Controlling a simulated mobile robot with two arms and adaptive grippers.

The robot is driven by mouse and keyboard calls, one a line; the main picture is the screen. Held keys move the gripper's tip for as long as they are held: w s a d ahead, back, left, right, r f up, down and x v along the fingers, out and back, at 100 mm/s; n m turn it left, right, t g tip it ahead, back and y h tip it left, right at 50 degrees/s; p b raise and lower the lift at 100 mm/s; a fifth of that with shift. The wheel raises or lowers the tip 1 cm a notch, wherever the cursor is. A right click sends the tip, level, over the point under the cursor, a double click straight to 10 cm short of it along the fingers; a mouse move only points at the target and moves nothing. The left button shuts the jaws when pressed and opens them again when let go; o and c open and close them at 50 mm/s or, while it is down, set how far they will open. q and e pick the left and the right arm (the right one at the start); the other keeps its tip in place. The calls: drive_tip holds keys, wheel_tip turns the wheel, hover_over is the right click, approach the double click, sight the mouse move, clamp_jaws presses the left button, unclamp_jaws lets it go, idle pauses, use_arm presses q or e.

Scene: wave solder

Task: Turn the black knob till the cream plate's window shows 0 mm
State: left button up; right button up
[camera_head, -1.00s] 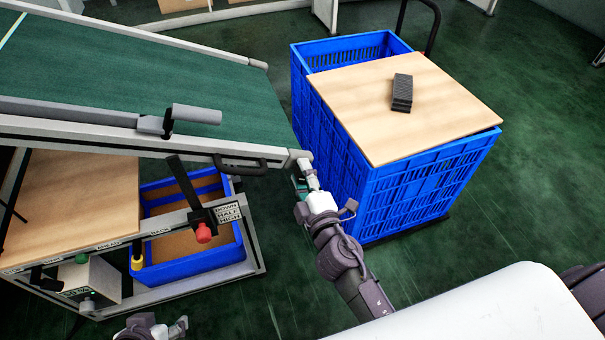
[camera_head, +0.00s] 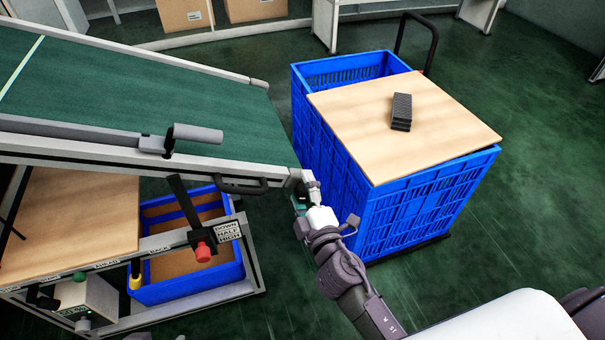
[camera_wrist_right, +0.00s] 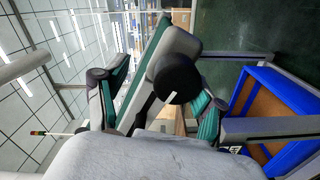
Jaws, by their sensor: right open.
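The black knob (camera_wrist_right: 178,78), with a white line on its rim, shows in the right wrist view against the grey end of the conveyor frame. My right gripper (camera_wrist_right: 155,108) is open, with its teal-padded fingers on either side of the knob. I cannot tell whether they touch it. In the head view my right gripper (camera_head: 304,197) is at the lower right corner of the conveyor rail, where the knob is hidden or too small to make out. I cannot make out the cream plate's window or any reading in either view. My left gripper is out of view.
The green conveyor (camera_head: 150,95) slopes across the left. A blue crate (camera_head: 385,200) with a wooden board (camera_head: 350,120) and a dark stack (camera_head: 402,111) stands close right of the gripper. A lever with a red knob (camera_head: 203,252) stands below the rail. Green floor at right is free.

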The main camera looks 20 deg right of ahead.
sight(301, 187)
drive_tip(key=r, duration=0.5)
drive_tip(key=shift+w+a+r, duration=0.15)
drive_tip(key=shift+w+r, duration=0.1)
drive_tip(key=shift+w, duration=0.15)
drive_tip(key=r, duration=0.1)
drive_tip(key=s+r, duration=0.1)
drive_tip(key=shift+d+r, duration=0.2)
drive_tip(key=shift+r, duration=0.15)
drive_tip(key=shift+w+r, duration=0.1)
drive_tip(key=shift+r, duration=0.1)
